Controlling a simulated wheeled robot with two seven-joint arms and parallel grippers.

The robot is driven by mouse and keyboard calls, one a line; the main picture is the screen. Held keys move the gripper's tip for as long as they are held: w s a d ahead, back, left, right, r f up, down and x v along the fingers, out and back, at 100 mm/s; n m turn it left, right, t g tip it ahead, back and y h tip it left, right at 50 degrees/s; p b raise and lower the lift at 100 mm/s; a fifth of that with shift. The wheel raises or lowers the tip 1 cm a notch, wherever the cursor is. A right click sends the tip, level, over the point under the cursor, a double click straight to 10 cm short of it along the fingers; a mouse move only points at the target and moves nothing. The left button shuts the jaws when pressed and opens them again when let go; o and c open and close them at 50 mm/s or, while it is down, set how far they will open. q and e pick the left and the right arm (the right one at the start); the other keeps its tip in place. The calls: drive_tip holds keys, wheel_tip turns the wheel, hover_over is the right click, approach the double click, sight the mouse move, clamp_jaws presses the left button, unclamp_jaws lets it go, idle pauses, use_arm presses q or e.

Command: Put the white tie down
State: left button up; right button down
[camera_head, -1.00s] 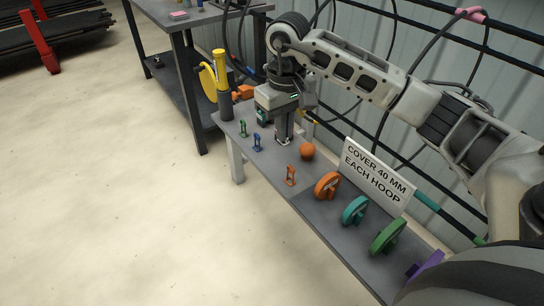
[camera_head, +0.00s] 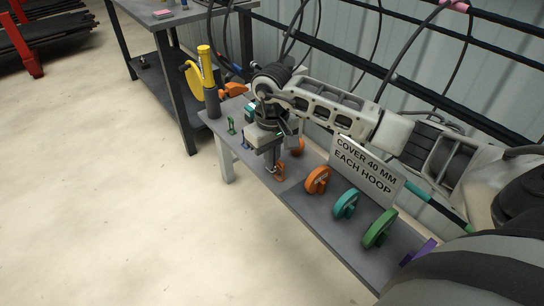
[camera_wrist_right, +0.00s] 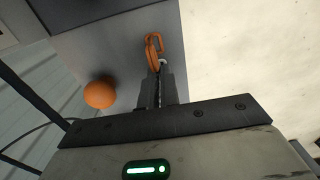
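Most of the tie is hidden by the fingers. My left gripper is out of view.
An orange ball (camera_wrist_right: 100,92) lies near the gripper. Orange (camera_head: 317,180), teal (camera_head: 345,204) and green (camera_head: 379,229) hoops stand along the bench (camera_head: 317,222), before a sign (camera_head: 366,170).

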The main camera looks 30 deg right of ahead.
drive_tip(key=shift+f, duration=0.15)
drive_tip(key=c, duration=1.6)
unclamp_jaws()
drive_tip(key=shift+r, duration=0.55)
wheel_tip(320, 180, up, 10)
drive_tip(key=shift+f+p, duration=0.1)
drive_tip(key=shift+p, duration=0.35)
drive_tip(key=shift+r, duration=0.75)
